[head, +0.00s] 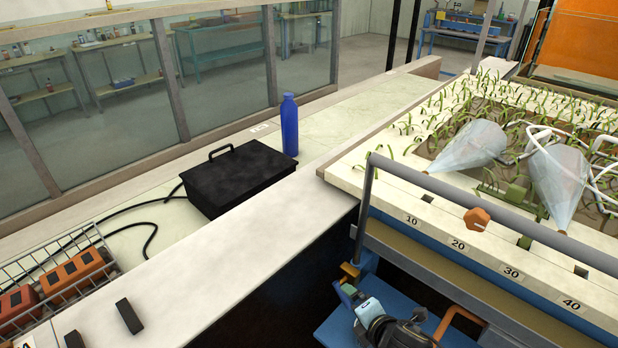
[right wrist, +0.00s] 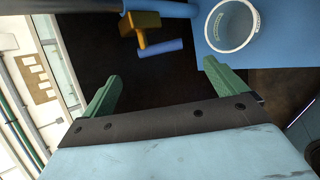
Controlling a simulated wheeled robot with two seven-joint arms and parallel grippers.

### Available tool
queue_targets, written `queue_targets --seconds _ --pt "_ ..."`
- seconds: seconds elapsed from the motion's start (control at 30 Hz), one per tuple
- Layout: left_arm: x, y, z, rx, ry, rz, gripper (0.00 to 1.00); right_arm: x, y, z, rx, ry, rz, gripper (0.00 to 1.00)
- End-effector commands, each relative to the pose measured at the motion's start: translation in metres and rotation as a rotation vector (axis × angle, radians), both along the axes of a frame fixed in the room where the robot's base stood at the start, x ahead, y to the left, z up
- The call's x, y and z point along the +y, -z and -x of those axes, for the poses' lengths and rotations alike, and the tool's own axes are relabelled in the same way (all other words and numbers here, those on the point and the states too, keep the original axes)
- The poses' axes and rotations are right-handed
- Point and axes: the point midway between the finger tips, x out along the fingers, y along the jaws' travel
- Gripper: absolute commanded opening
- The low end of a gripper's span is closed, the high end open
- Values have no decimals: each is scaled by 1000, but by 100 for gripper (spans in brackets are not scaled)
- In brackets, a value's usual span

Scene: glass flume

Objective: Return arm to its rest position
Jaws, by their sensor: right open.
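My right gripper (right wrist: 161,71) is open in the right wrist view, with its two green fingers spread apart. Nothing is between the fingers; behind them is a dark area. In the head view, what looks like the same gripper (head: 348,290) shows small at the bottom, beside a light blue and black wrist part. It is low, in front of the flume's blue side and below the grey rail (head: 500,217). My left gripper is not in the head view.
The head view shows a black box (head: 240,180), a blue bottle (head: 290,125), a wire basket (head: 100,243) and a planted flume bed with two mesh cones (head: 470,145).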

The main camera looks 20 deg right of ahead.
Motion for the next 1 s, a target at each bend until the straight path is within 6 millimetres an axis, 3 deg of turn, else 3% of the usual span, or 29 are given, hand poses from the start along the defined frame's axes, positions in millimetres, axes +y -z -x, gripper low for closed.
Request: queue_targets --seconds 0.13,0.23,0.5,1.0 --pt "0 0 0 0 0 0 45 2 -1 2 5 18 -19 96" --pt "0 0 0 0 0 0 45 9 -7 12 30 127 -126 96" --pt "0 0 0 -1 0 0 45 34 -37 76 199 709 -627 96" --pt "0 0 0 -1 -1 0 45 59 -83 163 402 1372 -1030 96"
